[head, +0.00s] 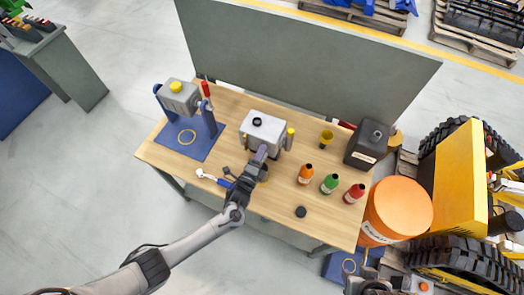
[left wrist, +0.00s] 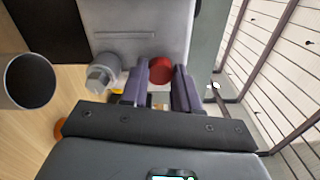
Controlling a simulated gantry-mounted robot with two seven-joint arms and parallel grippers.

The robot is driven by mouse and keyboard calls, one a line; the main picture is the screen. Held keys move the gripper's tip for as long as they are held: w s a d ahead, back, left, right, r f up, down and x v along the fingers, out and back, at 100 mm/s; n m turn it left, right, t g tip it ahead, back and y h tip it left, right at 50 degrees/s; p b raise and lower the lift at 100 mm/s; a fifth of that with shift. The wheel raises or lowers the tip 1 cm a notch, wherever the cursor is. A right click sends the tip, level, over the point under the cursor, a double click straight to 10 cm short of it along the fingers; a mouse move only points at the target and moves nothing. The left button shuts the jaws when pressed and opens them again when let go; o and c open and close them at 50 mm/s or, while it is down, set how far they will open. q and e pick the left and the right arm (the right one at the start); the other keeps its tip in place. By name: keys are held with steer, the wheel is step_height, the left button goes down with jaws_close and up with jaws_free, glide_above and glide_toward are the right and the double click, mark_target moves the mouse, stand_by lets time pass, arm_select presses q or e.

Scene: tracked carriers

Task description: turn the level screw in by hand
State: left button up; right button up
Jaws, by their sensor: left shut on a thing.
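The light grey housing (head: 262,130) stands on the wooden table with a dark round opening or cap on top. My left gripper (head: 262,152) is at its near face. In the left wrist view the two purple-grey fingers (left wrist: 160,88) are shut on a red round screw head (left wrist: 161,70), which sits against the grey housing wall (left wrist: 130,25). I take this red head for the level screw; its thread is hidden. A grey hex-headed plug (left wrist: 100,77) is beside the fingers, to the left. A dark part of my right arm shows at the bottom edge; its fingers are unclear.
Orange (head: 305,174), green (head: 330,183) and red (head: 354,193) bottles stand right of the gripper. A black cap (head: 300,211) lies near the front edge. A dark-mouthed cylinder (left wrist: 30,80) is close by.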

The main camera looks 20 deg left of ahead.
arm_select(q)
steer(key=m+p, duration=0.1)
steer(key=m, duration=0.4)
steer(key=shift+r, duration=0.1)
steer(key=m, duration=0.4)
steer(key=shift+p, duration=0.3)
steer(key=o, duration=0.9)
